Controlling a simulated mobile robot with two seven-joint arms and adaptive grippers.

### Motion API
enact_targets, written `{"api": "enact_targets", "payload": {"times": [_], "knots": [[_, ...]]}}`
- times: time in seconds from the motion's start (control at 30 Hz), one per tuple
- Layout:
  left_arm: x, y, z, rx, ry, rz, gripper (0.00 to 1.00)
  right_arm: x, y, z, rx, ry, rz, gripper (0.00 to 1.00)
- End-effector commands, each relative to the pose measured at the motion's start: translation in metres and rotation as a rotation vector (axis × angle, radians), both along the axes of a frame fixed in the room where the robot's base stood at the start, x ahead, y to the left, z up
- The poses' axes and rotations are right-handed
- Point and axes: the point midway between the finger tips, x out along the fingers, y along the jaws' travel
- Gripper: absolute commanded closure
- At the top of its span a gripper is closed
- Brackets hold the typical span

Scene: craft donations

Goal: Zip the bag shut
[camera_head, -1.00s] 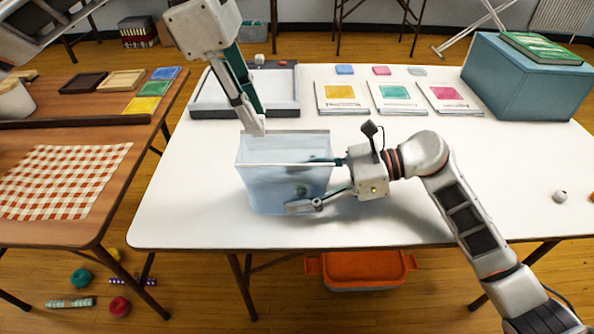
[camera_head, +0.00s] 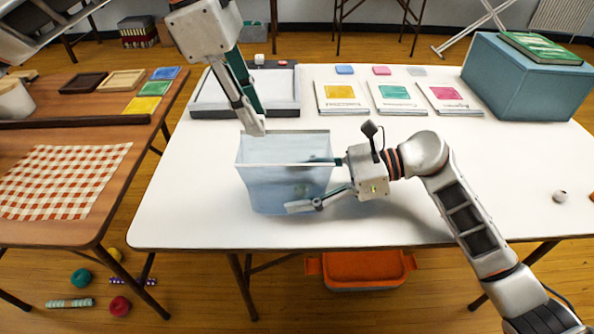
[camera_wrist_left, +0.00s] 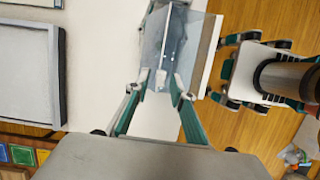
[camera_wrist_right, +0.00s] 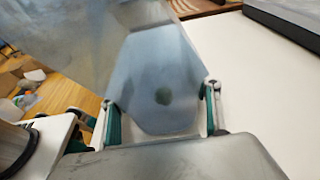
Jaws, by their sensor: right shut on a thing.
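The bag (camera_head: 275,185) is a translucent pale blue pouch standing upright near the table's front edge. My right gripper (camera_wrist_right: 160,98) is shut on the bag's right side, one finger inside and one outside.
A grey tray (camera_head: 205,112) lies behind the bag. Several cards (camera_head: 342,108) lie at the back middle, and a blue box (camera_head: 500,95) stands at the back right. The white table (camera_head: 440,190) is mostly clear on the right. An orange bin (camera_head: 350,268) sits below.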

Motion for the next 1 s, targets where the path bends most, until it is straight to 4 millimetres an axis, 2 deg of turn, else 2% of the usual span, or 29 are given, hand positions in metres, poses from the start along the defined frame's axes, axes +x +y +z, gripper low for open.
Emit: {"api": "enact_targets", "payload": {"times": [0.03, 0.1, 0.13, 0.43, 1.0], "knots": [[0.000, 0.000, 0.000, 0.000, 0.001, 0.000, 0.76, 0.000, 0.000, 0.000, 0.000, 0.000, 0.000, 0.50], [0.000, 0.000, 0.000, 0.000, 0.001, 0.000, 0.95, 0.000, 0.000, 0.000, 0.000, 0.001, 0.000, 0.50], [0.000, 0.000, 0.000, 0.000, 0.001, 0.000, 1.00, 0.000, 0.000, 0.000, 0.000, 0.000, 0.000, 0.50], [0.000, -0.002, 0.000, 0.000, 0.001, -0.001, 1.00, 0.000, 0.000, 0.000, 0.000, 0.001, 0.001, 0.50], [-0.002, -0.023, 0.000, 0.001, 0.001, -0.003, 1.00, 0.000, 0.000, 0.000, 0.000, 0.001, 0.000, 0.50]]}}
